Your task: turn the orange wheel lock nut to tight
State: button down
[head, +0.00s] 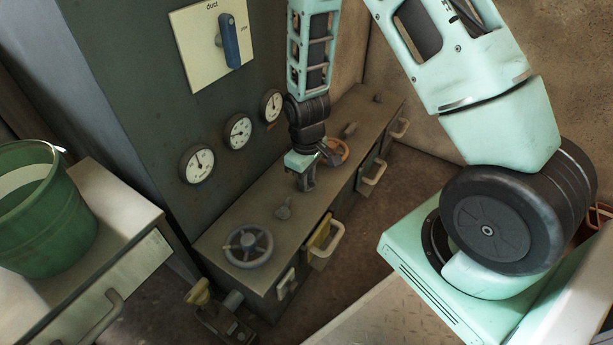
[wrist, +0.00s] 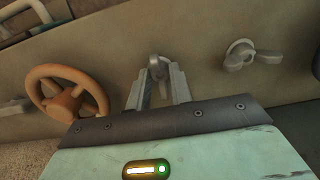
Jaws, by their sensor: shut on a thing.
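The orange wheel (head: 334,151) is mounted on the top of the long metal bench. It also shows at the left in the wrist view (wrist: 65,92). My gripper (head: 305,184) reaches down to the bench top just beside it. In the wrist view, a small grey lock nut with a lever (wrist: 158,66) sits between the two fingers of my gripper (wrist: 158,92), which are shut on it. The fingers and palm hide its lower part. In the head view my gripper covers this nut. No tight mark is readable.
Another grey lever nut (head: 283,209) stands nearer the grey wheel (head: 248,246); it also shows at the right in the wrist view (wrist: 240,55). A further lever nut (head: 350,130) is beyond the orange wheel. A panel with round gauges (head: 238,131) rises behind the bench.

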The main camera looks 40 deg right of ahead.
jog(key=shift+r+m+p, duration=0.15)
jog(key=shift+m+p, duration=0.15)
jog(key=shift+p, duration=0.15)
jog(key=m+p, duration=0.3)
jog(key=shift+r+p, duration=0.15)
jog(key=shift+p, duration=0.2)
jog(key=m+p, duration=0.9)
jog(key=m, duration=0.1)
jog(key=shift+m+p, duration=0.4)
jog(key=shift+f+m+p, duration=0.25)
jog(key=shift+m+p, duration=0.75)
jog(key=shift+m, duration=0.9)
jog(key=c, duration=1.3)
grip_release()
jog(key=shift+o, duration=0.2)
